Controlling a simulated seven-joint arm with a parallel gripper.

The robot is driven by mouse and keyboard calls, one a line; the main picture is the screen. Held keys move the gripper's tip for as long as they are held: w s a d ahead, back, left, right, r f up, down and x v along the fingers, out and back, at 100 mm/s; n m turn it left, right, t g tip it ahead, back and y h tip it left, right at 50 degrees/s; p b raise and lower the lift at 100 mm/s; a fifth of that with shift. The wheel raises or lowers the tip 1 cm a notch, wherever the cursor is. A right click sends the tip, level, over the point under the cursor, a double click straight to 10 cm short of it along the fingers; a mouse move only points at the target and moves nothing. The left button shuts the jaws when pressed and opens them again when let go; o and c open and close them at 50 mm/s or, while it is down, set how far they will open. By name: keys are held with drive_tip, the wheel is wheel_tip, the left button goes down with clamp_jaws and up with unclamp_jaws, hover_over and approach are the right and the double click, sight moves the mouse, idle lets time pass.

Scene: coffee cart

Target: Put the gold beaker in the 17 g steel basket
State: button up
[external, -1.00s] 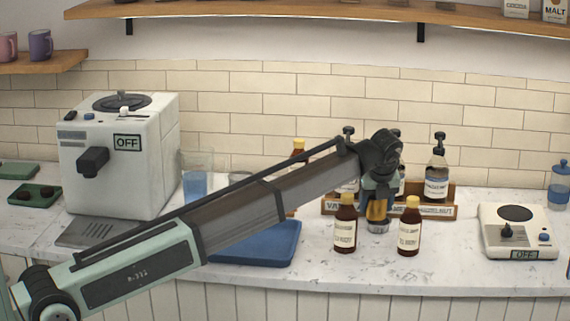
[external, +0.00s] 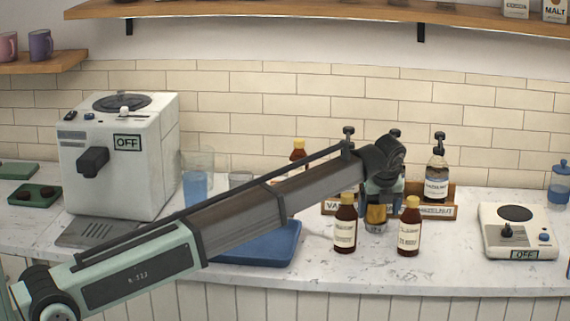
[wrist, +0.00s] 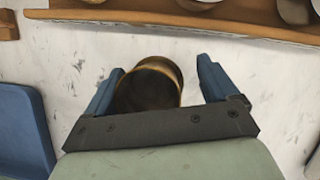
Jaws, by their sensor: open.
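The gold beaker (external: 376,214) stands between the two bottles at the front, with the grey steel basket (external: 375,228) showing around its lower part. The beaker looks upright and seated in the basket, though my gripper hides its top in the external view. In the wrist view the beaker (wrist: 150,84) shows its open mouth between the blue fingers of my gripper (wrist: 160,84). The fingers are apart, with the left one close to or touching the beaker and a clear gap at the right one. The basket cannot be made out in the wrist view.
Two brown bottles (external: 345,225) (external: 409,228) stand close on either side. Behind is a wooden syrup rack (external: 436,211) with pump bottles. A blue tray (external: 262,243) lies to the left and a white scale (external: 518,232) to the right. The counter's front is clear.

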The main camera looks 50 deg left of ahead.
drive_tip(key=v, duration=1.2)
drive_tip(key=shift+r, duration=0.3)
